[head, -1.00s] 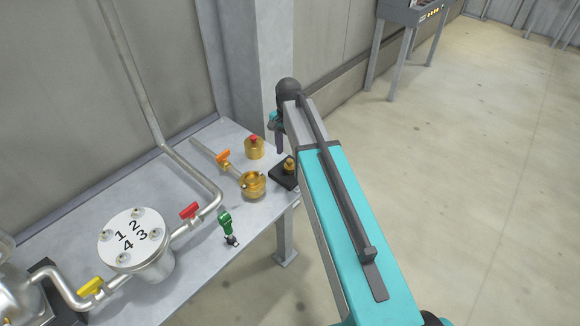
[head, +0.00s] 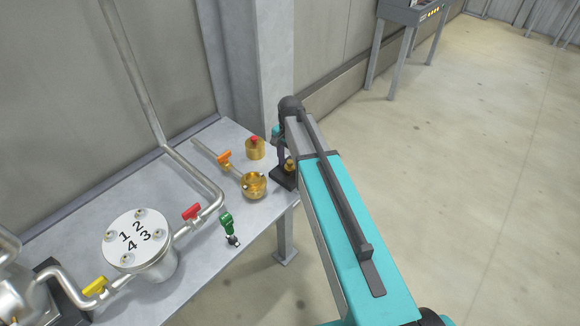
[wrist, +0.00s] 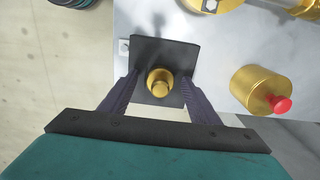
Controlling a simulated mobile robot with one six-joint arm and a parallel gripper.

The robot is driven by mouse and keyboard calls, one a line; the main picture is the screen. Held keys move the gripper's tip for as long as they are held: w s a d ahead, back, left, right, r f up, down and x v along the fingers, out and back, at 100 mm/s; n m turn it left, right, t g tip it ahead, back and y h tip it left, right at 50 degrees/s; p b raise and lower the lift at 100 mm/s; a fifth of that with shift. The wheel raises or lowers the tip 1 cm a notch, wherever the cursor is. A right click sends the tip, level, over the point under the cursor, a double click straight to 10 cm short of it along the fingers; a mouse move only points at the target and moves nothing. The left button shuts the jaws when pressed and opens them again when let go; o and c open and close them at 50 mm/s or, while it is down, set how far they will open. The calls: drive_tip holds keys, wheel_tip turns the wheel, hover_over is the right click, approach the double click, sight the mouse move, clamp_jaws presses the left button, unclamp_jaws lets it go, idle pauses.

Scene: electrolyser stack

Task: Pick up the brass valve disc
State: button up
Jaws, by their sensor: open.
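The brass valve disc (wrist: 160,76), a small round brass piece with a raised stem, sits upright on a black square block (wrist: 150,50) near the bench edge. In the head view the disc (head: 290,165) shows just left of my arm, partly covered by it. My gripper (wrist: 160,92) is open and empty. In the wrist view its two dark fingers stand on either side of the disc, with gaps on both sides. I cannot tell how far above the block the fingertips are.
A brass cylinder with a red knob (head: 255,148) stands behind the disc. A round brass valve body (head: 254,185) on a pipe lies to its left. A green-handled part (head: 228,229) and a numbered vessel (head: 137,240) are farther left. A grey column (head: 262,70) rises behind.

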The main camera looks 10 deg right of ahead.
drive_tip(key=shift+f, duration=0.1)
idle(0.5)
drive_tip(key=c, duration=1.3)
drive_tip(key=shift+r, duration=0.2)
drive_tip(key=shift+r+b, duration=0.65)
drive_tip(key=shift+r, duration=0.5)
drive_tip(key=s+a+b, duration=0.1)
drive_tip(key=s+a, duration=0.1)
drive_tip(key=s, duration=0.3)
drive_tip(key=s+a+r+b, duration=0.1)
drive_tip(key=s+a, duration=0.1)
drive_tip(key=s, duration=0.2)
drive_tip(key=s+a+r+b, duration=0.1)
drive_tip(key=s+a, duration=0.1)
drive_tip(key=s, duration=0.3)
drive_tip(key=shift+s+a+r+b, duration=0.15)
drive_tip(key=shift+s+a+b, duration=0.1)
drive_tip(key=shift+s+b, duration=0.1)
